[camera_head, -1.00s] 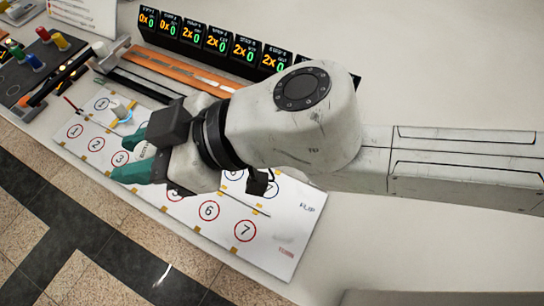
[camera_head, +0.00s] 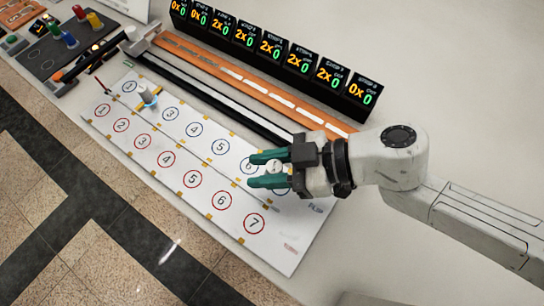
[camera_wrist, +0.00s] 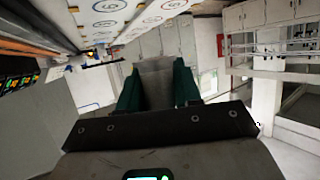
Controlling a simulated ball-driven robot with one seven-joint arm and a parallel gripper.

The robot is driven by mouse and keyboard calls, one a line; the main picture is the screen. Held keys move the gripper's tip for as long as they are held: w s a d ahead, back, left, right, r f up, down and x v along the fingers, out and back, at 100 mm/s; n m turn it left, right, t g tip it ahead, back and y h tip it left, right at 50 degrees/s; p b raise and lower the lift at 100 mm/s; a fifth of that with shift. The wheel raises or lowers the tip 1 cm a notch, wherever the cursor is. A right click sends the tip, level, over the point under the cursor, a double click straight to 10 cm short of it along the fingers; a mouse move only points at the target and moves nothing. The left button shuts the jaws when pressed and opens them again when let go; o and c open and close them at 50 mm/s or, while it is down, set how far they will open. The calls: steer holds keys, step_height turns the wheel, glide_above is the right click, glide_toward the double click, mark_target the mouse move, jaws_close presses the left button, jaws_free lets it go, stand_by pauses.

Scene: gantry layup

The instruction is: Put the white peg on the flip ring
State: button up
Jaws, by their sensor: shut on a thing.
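My gripper (camera_head: 268,170) has green fingers and is shut on a white peg (camera_head: 276,166), whose round pale top shows between them. In the wrist view, the peg (camera_wrist: 158,80) is a grey-white block between the green fingers. The gripper is over the right end of the white board (camera_head: 290,240), beside blue ring 6 (camera_head: 249,166).
Orange and black rails (camera_head: 230,85) run behind the board. A row of black counter displays (camera_head: 270,47) stands beyond them. A dark tray with coloured pegs (camera_head: 70,40) is at the upper left. The table right of the displays is bare.

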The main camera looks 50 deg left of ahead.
steer(key=shift+w+d+f, duration=0.15)
steer(key=shift+w+f, duration=0.25)
steer(key=shift+f, duration=0.15)
steer(key=shift+w+f+p, duration=0.15)
steer(key=shift+f+p, duration=0.3)
steer(key=shift+f, duration=1.25)
steer(key=shift+f, duration=0.25)
